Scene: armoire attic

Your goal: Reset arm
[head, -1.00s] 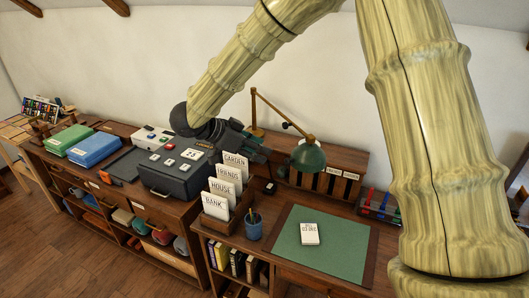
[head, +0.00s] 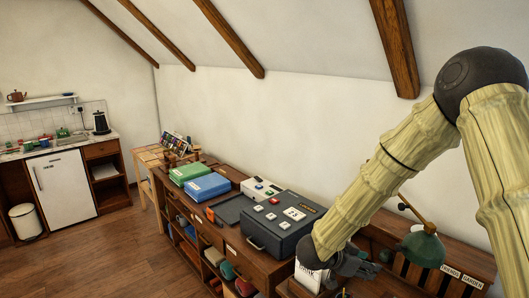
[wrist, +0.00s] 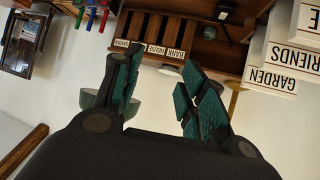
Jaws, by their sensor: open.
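My gripper (wrist: 160,95) is open and empty in the wrist view, with its two fingers apart. In the head view my gripper (head: 362,268) is at the lower right, at the end of my pale bamboo-like arm, beside the dark grey case (head: 268,232) and left of the green desk lamp (head: 424,248). In the wrist view, which is upside down, white labelled cards (wrist: 285,70) stand at the right, and the lamp's green shade (wrist: 150,108) shows partly behind the fingers.
Green (head: 190,172) and blue (head: 207,187) boxes sit on the long wooden sideboard (head: 262,262). A white fridge (head: 62,187) and a bin (head: 25,221) stand far left. The floor (head: 120,250) between is clear. The wrist view shows a labelled wooden rack (wrist: 165,30).

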